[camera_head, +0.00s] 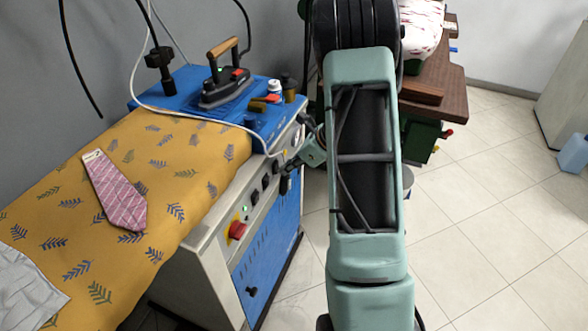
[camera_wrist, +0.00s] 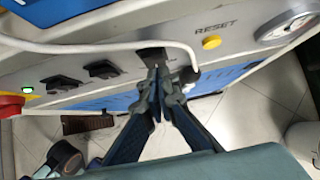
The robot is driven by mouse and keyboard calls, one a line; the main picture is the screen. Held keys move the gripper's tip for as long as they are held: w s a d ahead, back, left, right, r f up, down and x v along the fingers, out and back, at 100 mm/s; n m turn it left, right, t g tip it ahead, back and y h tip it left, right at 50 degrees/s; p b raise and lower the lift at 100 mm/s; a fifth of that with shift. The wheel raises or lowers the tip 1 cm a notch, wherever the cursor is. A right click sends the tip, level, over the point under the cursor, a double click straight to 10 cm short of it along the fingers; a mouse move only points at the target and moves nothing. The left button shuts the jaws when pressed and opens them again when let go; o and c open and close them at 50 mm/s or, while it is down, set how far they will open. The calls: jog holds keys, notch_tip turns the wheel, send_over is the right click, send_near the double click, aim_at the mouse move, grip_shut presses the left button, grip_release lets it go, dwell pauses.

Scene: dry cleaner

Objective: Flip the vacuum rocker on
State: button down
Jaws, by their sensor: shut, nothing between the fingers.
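The control panel on the ironing table's front (camera_head: 222,228) carries several black rocker switches. In the wrist view one rocker (camera_wrist: 103,69) and another rocker (camera_wrist: 62,82) sit left of my gripper (camera_wrist: 158,74). A third black rocker (camera_wrist: 153,54) is right at my fingertips and partly hidden by them. I cannot tell whether the fingertips touch it. No label shows which is the vacuum rocker, and their positions are unclear. My gripper is shut and empty. In the head view my gripper (camera_head: 287,178) is at the panel, partly dark against it.
A yellow RESET button (camera_wrist: 211,42) and a gauge (camera_wrist: 288,27) lie to the right. A lit green lamp (camera_wrist: 27,89) and red knob (camera_head: 237,230) lie to the left. A white cable (camera_wrist: 100,46) crosses above the rockers. An iron (camera_head: 226,82) stands on the blue top.

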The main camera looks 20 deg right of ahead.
jog(key=shift+f, duration=0.1)
jog(key=shift+w+a+f+b, duration=0.15)
jog(key=shift+f+b, duration=0.15)
jog(key=shift+b, duration=0.75)
jog(key=shift+r+p, duration=0.3)
jog(key=shift+p, duration=0.05)
jog(key=shift+r, duration=0.1)
jog(key=shift+r+p, duration=0.7)
jog(key=shift+r, duration=0.05)
